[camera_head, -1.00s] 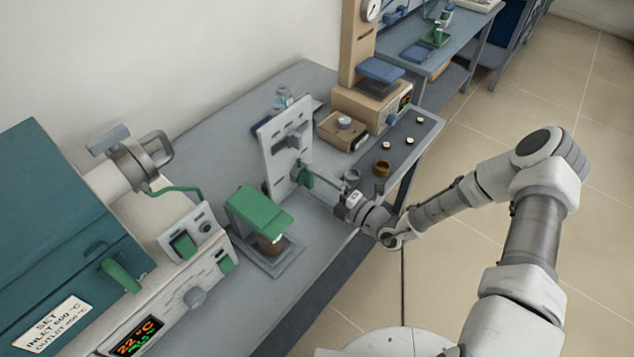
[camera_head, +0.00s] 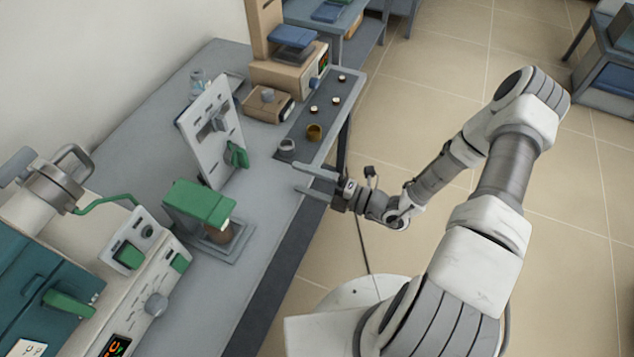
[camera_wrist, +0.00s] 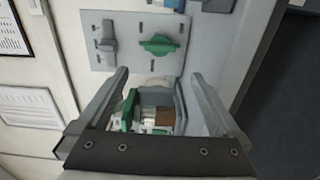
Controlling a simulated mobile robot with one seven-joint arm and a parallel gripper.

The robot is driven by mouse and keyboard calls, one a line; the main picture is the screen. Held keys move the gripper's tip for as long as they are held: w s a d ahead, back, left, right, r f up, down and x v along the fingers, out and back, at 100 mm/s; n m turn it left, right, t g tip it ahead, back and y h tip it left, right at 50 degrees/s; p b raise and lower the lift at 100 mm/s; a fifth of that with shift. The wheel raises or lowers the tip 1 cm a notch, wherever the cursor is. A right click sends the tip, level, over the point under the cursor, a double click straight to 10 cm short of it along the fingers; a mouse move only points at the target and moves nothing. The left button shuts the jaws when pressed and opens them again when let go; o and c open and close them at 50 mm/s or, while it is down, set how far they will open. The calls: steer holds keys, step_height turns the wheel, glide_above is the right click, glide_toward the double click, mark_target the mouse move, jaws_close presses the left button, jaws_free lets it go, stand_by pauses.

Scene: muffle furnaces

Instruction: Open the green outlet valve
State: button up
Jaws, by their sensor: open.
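The green outlet valve handle (camera_head: 237,155) is on an upright light-grey panel (camera_head: 212,132) standing on the bench. In the wrist view the green handle (camera_wrist: 160,44) lies across the picture, and a grey handle (camera_wrist: 106,40) beside it points up and down the picture. The grey handle also shows on the panel in the head view (camera_head: 214,122). My gripper (camera_head: 303,178) is open and empty, at the bench's front edge, apart from the green handle and to its right. In the wrist view the handle lies beyond my open fingers (camera_wrist: 160,82).
A green-topped device (camera_head: 200,203) stands left of my gripper. A furnace (camera_head: 100,270) is at lower left. A small brass cup (camera_head: 314,132) and a grey cup (camera_head: 287,149) sit near the bench edge behind my gripper.

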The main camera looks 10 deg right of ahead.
steer(key=shift+v, duration=1.65)
steer(key=s+d+r+m+g+h, duration=0.1)
steer(key=s+r+m+h, duration=0.4)
steer(key=r+m, duration=0.5)
steer(key=s+d+r+m+g+h+p, duration=0.1)
steer(key=s+d+r+m+h, duration=0.3)
steer(key=r+m, duration=0.6)
steer(key=s+d+r+m+g+h+p, duration=0.1)
steer(key=s+r+m+h, duration=0.5)
steer(key=r, duration=0.8)
steer(key=d+m, duration=0.1)
steer(key=m, duration=0.2)
steer(key=shift+d+r+m+h, duration=0.15)
steer(key=shift+d+m+h, duration=0.15)
steer(key=shift+m, duration=0.1)
